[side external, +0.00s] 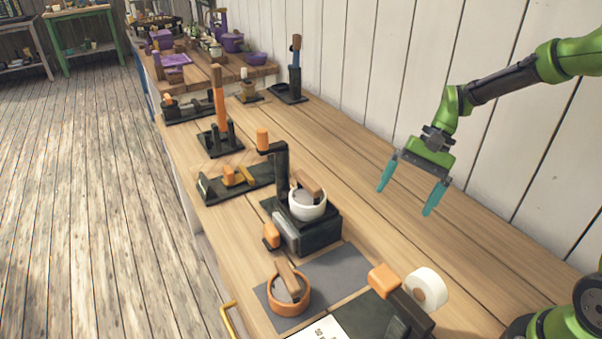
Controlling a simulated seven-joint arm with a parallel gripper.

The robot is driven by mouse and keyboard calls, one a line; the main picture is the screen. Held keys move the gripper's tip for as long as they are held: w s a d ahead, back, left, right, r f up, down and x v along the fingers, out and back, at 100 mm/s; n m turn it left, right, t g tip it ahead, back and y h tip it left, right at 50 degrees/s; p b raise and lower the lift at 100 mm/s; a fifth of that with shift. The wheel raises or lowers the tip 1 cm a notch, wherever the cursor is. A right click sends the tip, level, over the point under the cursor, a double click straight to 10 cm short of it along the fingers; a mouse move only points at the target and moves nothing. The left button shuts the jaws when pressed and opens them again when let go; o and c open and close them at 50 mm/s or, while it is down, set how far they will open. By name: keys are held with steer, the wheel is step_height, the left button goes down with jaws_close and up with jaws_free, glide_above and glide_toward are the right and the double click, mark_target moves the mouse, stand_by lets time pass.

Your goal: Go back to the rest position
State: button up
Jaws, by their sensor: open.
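My gripper (411,187) hangs above the wooden table (470,245) on its right side, near the white plank wall. Its two teal fingers point down and are spread wide apart, with nothing between them. It is apart from the table and from every object. My green and dark arm reaches in from the upper right.
Left of my gripper stands a black press-like stand (312,230) holding a white cup (307,204). Nearer are an orange bowl (289,301) on a dark mat and a white roll (427,288). Black-and-orange fixtures (221,140) stand further back. The table beneath my gripper is clear.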

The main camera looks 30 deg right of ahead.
steer(key=s+a+r+n+t+h, duration=0.1)
steer(key=s+r+n+t+h, duration=0.3)
steer(key=s+r, duration=0.8)
steer(key=s+n+t, duration=0.1)
steer(key=n+t, duration=0.1)
steer(key=t, duration=0.1)
steer(key=shift+a+r+t, duration=0.25)
steer(key=shift+a+t, duration=0.1)
steer(key=shift+t, duration=0.05)
